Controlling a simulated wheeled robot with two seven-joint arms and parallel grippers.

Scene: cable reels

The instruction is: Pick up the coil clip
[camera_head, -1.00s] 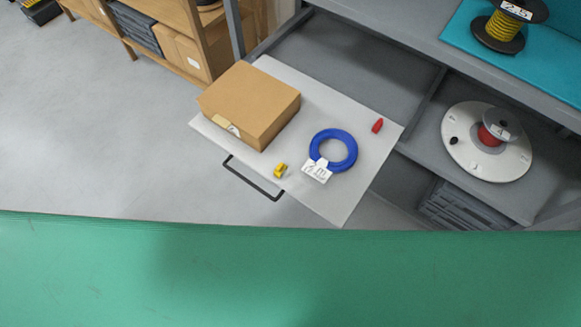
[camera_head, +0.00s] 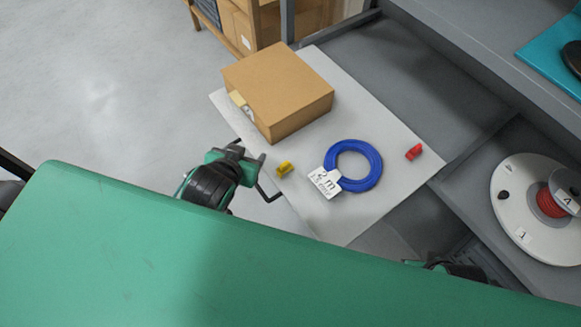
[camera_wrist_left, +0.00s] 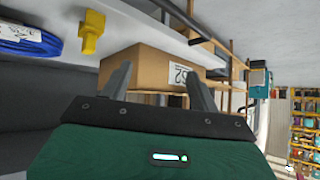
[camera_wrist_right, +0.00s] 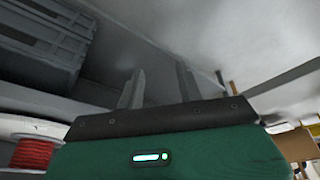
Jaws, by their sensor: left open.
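A small yellow clip (camera_head: 284,169) lies on the light grey pull-out board (camera_head: 368,212), left of a blue cable coil (camera_head: 372,163) with a white tag. A small red clip (camera_head: 414,152) lies right of the coil. I cannot tell which of these is the coil clip. My left gripper (camera_head: 256,160) is open and empty, just left of the yellow clip, by the board's front edge. The left wrist view shows the yellow clip (camera_wrist_left: 92,32) up and left of the open fingers (camera_wrist_left: 160,85). My right gripper (camera_wrist_right: 157,88) is open and empty; the head view shows only a little of it.
A cardboard box (camera_head: 280,88) stands on the board behind the yellow clip. A white reel with red cable (camera_head: 522,205) lies at the right. Grey shelving (camera_head: 465,60) stands behind.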

